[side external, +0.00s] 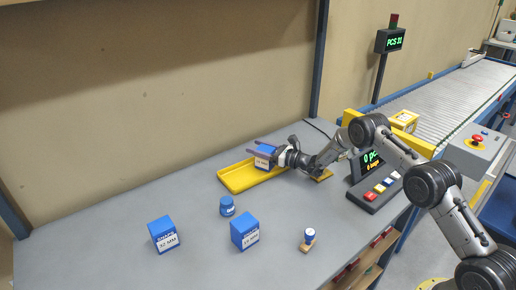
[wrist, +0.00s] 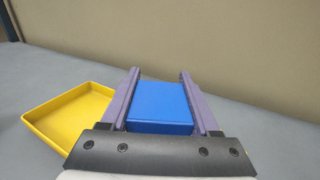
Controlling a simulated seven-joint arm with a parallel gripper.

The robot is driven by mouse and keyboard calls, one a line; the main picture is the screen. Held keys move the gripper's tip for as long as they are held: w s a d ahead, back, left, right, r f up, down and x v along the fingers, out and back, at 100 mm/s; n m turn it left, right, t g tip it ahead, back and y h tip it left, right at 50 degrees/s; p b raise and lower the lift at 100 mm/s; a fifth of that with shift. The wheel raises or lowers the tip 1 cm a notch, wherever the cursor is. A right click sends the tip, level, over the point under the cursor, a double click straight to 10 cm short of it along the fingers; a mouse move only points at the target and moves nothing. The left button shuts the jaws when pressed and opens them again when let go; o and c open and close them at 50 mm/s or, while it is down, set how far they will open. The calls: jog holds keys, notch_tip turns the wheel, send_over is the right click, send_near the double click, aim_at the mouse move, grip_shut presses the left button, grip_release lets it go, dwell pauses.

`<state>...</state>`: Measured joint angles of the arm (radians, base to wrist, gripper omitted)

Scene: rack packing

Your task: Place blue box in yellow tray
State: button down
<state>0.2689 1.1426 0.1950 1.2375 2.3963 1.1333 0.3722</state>
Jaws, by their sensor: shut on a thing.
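A blue box with a white label (side external: 264,157) is between the fingers of my gripper (side external: 268,150). The wrist view shows the blue box (wrist: 161,106) from above, between the two purple fingers of my gripper (wrist: 160,92), which is shut on it. The yellow tray (side external: 232,183) lies on the grey table, below and around the box in the side view. In the wrist view the yellow tray (wrist: 62,112) is to the left of the box, and its inside looks empty. I cannot tell the height of the box above the table or tray.
Two more blue boxes stand at the front, one left (side external: 163,235) and one right (side external: 244,231). A blue round container (side external: 227,206) and a blue-topped stamp-like item (side external: 308,239) stand nearby. A button console (side external: 374,190) is at the right. The table's left part is clear.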

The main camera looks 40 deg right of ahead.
jog(key=shift+f, duration=0.1)
jog(key=shift+c, duration=0.6)
grip_release()
